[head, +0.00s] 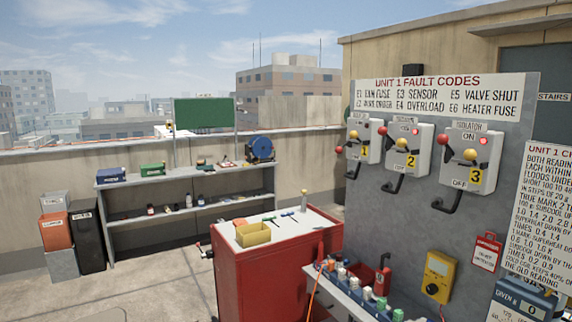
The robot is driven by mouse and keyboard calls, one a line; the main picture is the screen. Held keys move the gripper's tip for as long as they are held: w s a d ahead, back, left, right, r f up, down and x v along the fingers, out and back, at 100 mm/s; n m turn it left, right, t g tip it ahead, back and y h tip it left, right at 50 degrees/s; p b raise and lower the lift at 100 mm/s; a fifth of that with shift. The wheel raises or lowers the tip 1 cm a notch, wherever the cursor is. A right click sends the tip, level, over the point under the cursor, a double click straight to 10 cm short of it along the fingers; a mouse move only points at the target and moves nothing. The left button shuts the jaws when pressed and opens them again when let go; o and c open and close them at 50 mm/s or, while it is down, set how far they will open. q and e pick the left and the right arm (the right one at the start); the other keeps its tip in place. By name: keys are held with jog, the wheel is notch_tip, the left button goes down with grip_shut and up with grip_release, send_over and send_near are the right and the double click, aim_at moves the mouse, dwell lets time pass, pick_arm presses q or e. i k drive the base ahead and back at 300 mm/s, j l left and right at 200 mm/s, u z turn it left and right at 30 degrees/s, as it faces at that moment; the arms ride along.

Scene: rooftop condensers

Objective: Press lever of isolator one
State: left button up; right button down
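Isolator one (366,141) is the leftmost of three pale grey boxes on the grey panel and carries a yellow plate marked 1. A red ball (338,149) is at its left side, and a yellow ball (353,134) is on its front. A black hooked handle (352,171) hangs below it. A small red light shows near its top. Which of these parts is its lever is hard to tell at this size. Isolator two (408,150) and isolator three (470,157) stand to its right with similar parts. Neither gripper is in view.
A red cabinet (262,275) with a yellow bin (253,235) stands in front and left of the panel. A narrow shelf with several bottles (367,293) runs below the isolators. A yellow meter (438,276) is at lower right. Open floor lies at left.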

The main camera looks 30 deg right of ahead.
aim_at(338, 149)
jog(key=i+l, duration=0.15)
jog(key=i, duration=0.25)
jog(key=i+l+u, duration=0.1)
jog(key=i, duration=0.35)
jog(key=i+l, duration=0.25)
jog(key=i, duration=0.15)
jog(key=i+l+z, duration=0.1)
jog(key=l, duration=0.25)
jog(key=i+l+z, duration=0.15)
jog(key=i+l, duration=0.1)
jog(key=l, duration=0.1)
